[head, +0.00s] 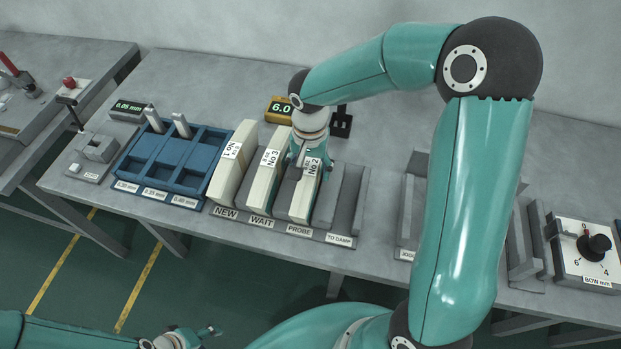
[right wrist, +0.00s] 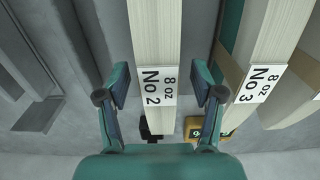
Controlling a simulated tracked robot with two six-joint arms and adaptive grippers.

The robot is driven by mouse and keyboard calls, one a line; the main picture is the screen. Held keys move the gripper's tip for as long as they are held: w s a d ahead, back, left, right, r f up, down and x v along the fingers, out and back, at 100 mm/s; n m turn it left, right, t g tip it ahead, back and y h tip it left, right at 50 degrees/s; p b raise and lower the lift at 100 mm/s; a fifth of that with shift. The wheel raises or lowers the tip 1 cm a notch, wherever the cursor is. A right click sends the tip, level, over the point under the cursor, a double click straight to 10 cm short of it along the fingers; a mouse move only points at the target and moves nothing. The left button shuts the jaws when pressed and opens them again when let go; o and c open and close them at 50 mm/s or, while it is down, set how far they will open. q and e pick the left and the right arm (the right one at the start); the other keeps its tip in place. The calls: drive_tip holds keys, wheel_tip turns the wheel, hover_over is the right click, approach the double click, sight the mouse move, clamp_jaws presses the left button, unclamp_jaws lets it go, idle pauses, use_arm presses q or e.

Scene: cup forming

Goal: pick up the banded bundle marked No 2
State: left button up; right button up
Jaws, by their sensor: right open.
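The banded bundle marked No 2 (head: 302,203) is a cream stack standing in the PROBE slot of the grey rack (head: 345,239). In the right wrist view the No 2 bundle (right wrist: 155,40) runs down the middle with its white "8 oz No 2" label facing me. My right gripper (head: 309,168) is over the back part of this bundle. It is open, and its fingers (right wrist: 164,95) stand on either side of the label, with a visible gap on each side. My left gripper (head: 190,338) is low at the bottom left, far from the rack; its jaws are too small to judge.
Bundle No 3 (head: 268,170) stands in the WAIT slot, close left of No 2. Bundle No 1 (head: 233,165) is in NEW. The TO DAMP slot (head: 346,205) is empty. A yellow display reading 6.0 (head: 280,109) stands behind; a blue tray (head: 170,160) is left.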

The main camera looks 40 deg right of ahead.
drive_tip(key=shift+w+d+f+p, duration=0.1)
drive_tip(key=shift+f+p, duration=0.15)
drive_tip(key=shift+f, duration=0.9)
drive_tip(key=shift+d+f+p, duration=0.1)
drive_tip(key=shift+f+p, duration=0.15)
drive_tip(key=shift+f, duration=0.9)
clamp_jaws()
